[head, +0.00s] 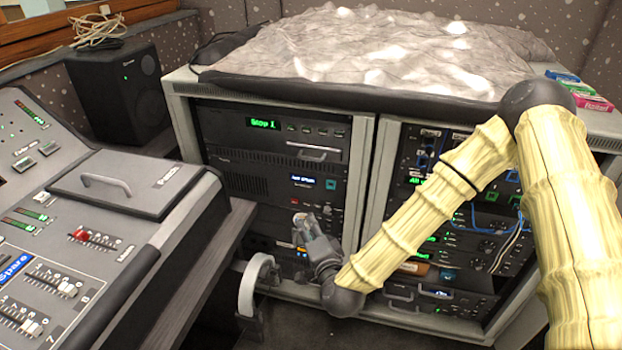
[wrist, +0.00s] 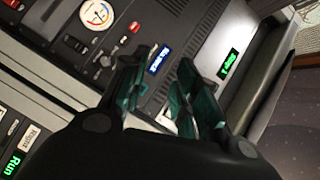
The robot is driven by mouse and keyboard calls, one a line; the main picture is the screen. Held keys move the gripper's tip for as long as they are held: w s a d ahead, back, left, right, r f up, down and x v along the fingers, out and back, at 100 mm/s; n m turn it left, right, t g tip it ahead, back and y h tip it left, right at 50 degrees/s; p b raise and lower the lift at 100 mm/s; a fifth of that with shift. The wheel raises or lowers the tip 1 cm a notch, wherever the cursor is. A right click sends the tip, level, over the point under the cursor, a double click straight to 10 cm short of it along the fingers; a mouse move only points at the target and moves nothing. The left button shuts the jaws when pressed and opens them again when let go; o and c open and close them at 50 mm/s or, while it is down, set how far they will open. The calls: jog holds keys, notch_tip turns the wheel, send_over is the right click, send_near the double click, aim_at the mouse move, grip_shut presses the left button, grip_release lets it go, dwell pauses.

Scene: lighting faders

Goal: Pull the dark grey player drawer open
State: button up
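The dark grey player drawer (head: 275,142) is in the upper part of the left equipment rack, below the green "Stop 1" display (head: 263,123). Its pale bar handle (head: 313,145) is at the right of its front, and the front looks flush with the rack. My gripper (head: 303,226) is in front of the lower part of this rack in the head view, below the handle and apart from it. In the wrist view its two teal fingers (wrist: 165,92) are spread, with nothing held. A pale strip seen between them may be the handle, partly hidden.
The mixing desk (head: 110,195) with its faders stands at the left. A white curved piece (head: 258,285) is close to the left of my gripper. The right rack (head: 480,240) has loose cables. A grey rocky model (head: 390,50) covers the rack top. A black speaker (head: 118,90) stands behind the desk.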

jog(key=w+d+r+m+t+h+b, duration=0.2)
jog(key=w+r+m+t, duration=0.25)
jog(key=r, duration=0.45)
jog(key=shift+m, duration=0.25)
jog(key=x, duration=1.1)
jog(key=shift+w+d+f+b, duration=0.1)
jog(key=shift+w+f+b, duration=0.15)
jog(key=shift+b, duration=0.1)
grip_shut()
